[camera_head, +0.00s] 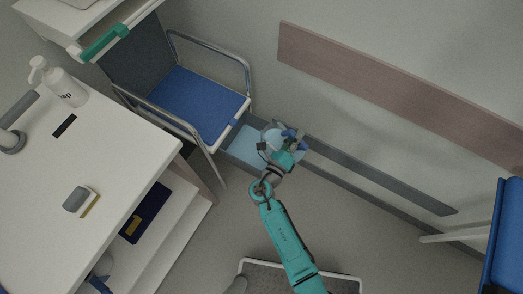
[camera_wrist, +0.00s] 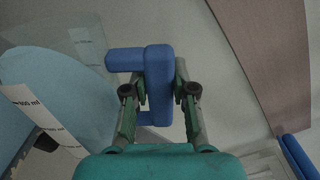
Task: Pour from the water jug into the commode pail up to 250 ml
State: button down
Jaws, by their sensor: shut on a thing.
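The water jug (camera_head: 272,132) is clear, with a blue handle (camera_wrist: 158,70). My gripper (camera_head: 291,146) is shut on that handle, seen between both fingers in the wrist view. The jug's clear wall (camera_wrist: 70,42) with faint marks shows at the upper left there. The commode pail (camera_head: 243,142), light blue, is beside the commode chair, with the jug above its right part. A pale blue surface and a white ml scale (camera_wrist: 45,120) show at left in the wrist view. I cannot tell the jug's exact tilt, whether water is flowing, or the pail's level.
The commode chair (camera_head: 198,102) with a blue seat and metal arms stands just left of the pail. A white cabinet (camera_head: 95,165) with a soap bottle (camera_head: 62,84) is at left. The wall with a brown rail (camera_head: 400,90) is close behind. A blue chair (camera_head: 505,235) is at right.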

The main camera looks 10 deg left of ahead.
jog(key=shift+w+a+n, duration=0.1)
jog(key=shift+a+n, duration=0.2)
jog(key=shift+n, duration=0.1)
dwell(1.2)
jog(key=shift+a, duration=0.1)
jog(key=shift+a+n, duration=0.1)
jog(key=shift+n, duration=0.2)
dwell(0.9)
jog(key=shift+w+a, duration=0.1)
jog(key=shift+a, duration=0.05)
jog(key=shift+w+a+f+n, duration=0.1)
jog(key=shift+a+n, duration=0.1)
jog(key=shift+n, duration=0.3)
dwell(1.4)
jog(key=shift+s+d+m, duration=0.25)
jog(key=shift+d+m, duration=0.35)
jog(key=shift+m, duration=0.3)
jog(key=shift+s+d+m, duration=0.2)
jog(key=shift+d+m, duration=0.35)
jog(key=shift+m, duration=0.35)
